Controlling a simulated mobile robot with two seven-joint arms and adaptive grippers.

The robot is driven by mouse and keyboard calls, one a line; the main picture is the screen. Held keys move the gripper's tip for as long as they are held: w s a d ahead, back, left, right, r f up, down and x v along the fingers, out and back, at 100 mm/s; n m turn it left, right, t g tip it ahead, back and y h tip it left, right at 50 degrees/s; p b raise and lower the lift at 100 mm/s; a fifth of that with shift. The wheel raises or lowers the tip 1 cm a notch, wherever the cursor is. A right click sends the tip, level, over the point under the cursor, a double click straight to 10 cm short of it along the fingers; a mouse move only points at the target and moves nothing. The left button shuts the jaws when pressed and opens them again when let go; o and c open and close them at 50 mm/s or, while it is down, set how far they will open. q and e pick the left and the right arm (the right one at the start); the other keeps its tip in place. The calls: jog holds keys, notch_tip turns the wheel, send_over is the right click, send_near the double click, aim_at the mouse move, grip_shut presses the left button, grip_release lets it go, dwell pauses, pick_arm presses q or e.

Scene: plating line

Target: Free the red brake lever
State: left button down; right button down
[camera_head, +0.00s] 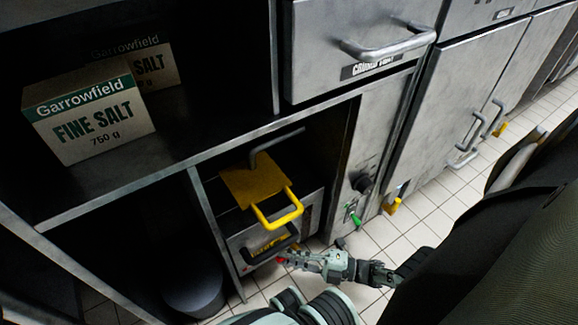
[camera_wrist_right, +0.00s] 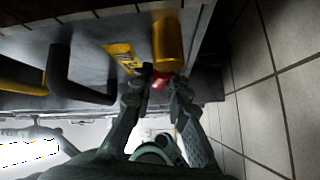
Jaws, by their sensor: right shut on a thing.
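The red brake lever (camera_wrist_right: 160,82) shows as a small red piece between the fingertips of my right gripper (camera_wrist_right: 159,86) in the right wrist view. It sits just below a yellow cylindrical part (camera_wrist_right: 168,42) on a grey front. In the head view only a speck of red (camera_head: 279,260) shows at the tips of my right gripper (camera_head: 291,258), low at the cabinet's front. The right gripper is shut on the lever. The fingers hide most of it. My left gripper is not in view.
A black handle (camera_head: 270,247) and a yellow bar handle (camera_head: 280,212) stick out beside the right gripper. A yellow plate (camera_head: 248,182) lies behind the bar. Tiled floor (camera_head: 440,215) lies in front.

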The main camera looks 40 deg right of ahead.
jog(key=c, duration=1.5)
grip_release()
jog(key=shift+o, duration=0.2)
jog(key=shift+s+a+f, duration=0.1)
jog(key=shift+f, duration=0.05)
